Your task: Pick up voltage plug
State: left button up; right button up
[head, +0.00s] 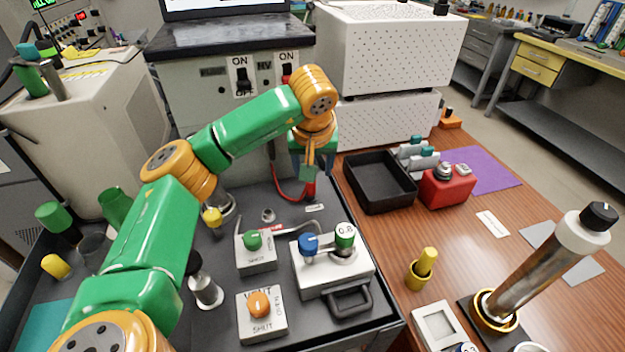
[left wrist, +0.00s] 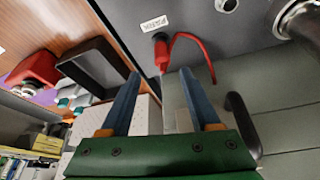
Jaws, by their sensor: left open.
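The voltage plug (head: 309,190) is red, with a red cable, and stands at the back right of the dark panel near a small white label. In the left wrist view the plug (left wrist: 161,55) shows beyond the fingertips, between the two fingers, with its cable looping to the right. My left gripper (head: 310,168) points down over the plug in the head view and partly hides it. Its blue-grey fingers are apart in the left wrist view (left wrist: 159,73), with nothing gripped. Whether a finger touches the plug I cannot tell. My right gripper is not in view.
A grey cabinet with ON switches (head: 262,80) stands behind the plug. A black tray (head: 379,182) and a red box (head: 446,187) lie to the right on the wooden table. Valve boxes with green (head: 252,240), orange (head: 260,303) and blue knobs (head: 309,244) stand nearer on the panel.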

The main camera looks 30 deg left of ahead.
aim_at(311, 189)
pick_arm(q)
jog(key=shift+s+f, duration=0.15)
jog(key=shift+f, duration=0.25)
jog(key=p+x, duration=0.1)
jog(key=x, duration=0.3)
jog(key=shift+a+f, duration=0.15)
jog(key=shift+f, duration=0.25)
jog(key=shift+s+r, duration=0.15)
grip_shut()
